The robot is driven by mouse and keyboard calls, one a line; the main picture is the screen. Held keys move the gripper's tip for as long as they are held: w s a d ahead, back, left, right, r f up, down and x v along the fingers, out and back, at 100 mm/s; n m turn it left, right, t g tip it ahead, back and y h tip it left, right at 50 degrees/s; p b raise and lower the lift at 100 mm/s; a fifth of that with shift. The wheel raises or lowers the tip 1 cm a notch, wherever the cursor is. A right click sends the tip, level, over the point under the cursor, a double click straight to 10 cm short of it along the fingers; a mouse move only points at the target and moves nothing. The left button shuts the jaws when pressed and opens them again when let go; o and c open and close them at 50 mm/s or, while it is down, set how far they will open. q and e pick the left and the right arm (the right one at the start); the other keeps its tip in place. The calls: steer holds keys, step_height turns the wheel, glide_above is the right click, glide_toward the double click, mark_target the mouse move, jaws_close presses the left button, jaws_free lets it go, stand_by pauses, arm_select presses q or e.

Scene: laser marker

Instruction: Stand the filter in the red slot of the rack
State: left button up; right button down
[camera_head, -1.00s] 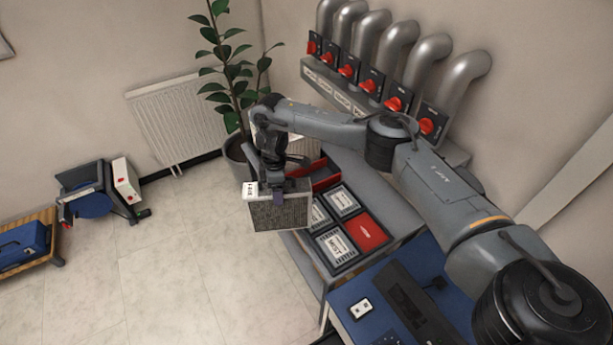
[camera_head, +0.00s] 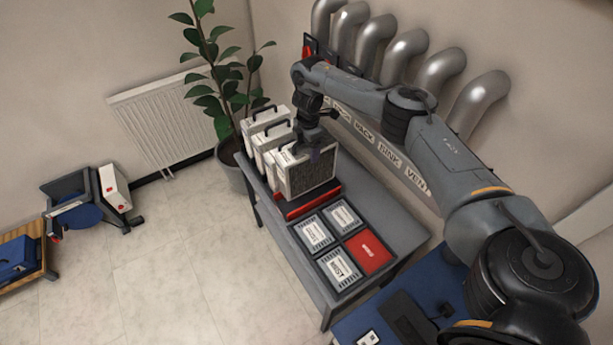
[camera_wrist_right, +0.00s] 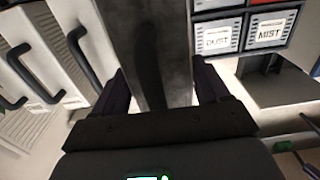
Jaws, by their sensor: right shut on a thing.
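The filter (camera_head: 308,177), a panel with a grey mesh face and pale frame, is upright in my right gripper (camera_head: 318,150), which is shut on its top edge. In the right wrist view the filter (camera_wrist_right: 153,45) runs between the two fingers. The red slot (camera_head: 307,204) of the rack shows along and just below the filter's lower edge, at the front of the row. I cannot tell whether the filter's bottom is inside the slot or just above it. My left gripper is not in view.
White filters with dark handles (camera_head: 268,137) stand close behind the held filter. In front lies a tray of labelled squares, one red (camera_head: 368,252), on the grey table (camera_head: 405,238). Silver pipes (camera_head: 405,55) line the wall behind. A potted plant (camera_head: 225,95) stands at the far end.

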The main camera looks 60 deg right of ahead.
mark_target(308, 166)
step_height(308, 166, down, 5)
steer(key=shift+s+a+b, duration=0.15)
steer(key=shift+b, duration=0.2)
steer(key=shift+f, duration=0.75)
step_height(308, 166, down, 3)
steer(key=shift+r+b, duration=0.2)
steer(key=shift+b, duration=0.1)
steer(key=shift+f, duration=0.2)
jaws_free()
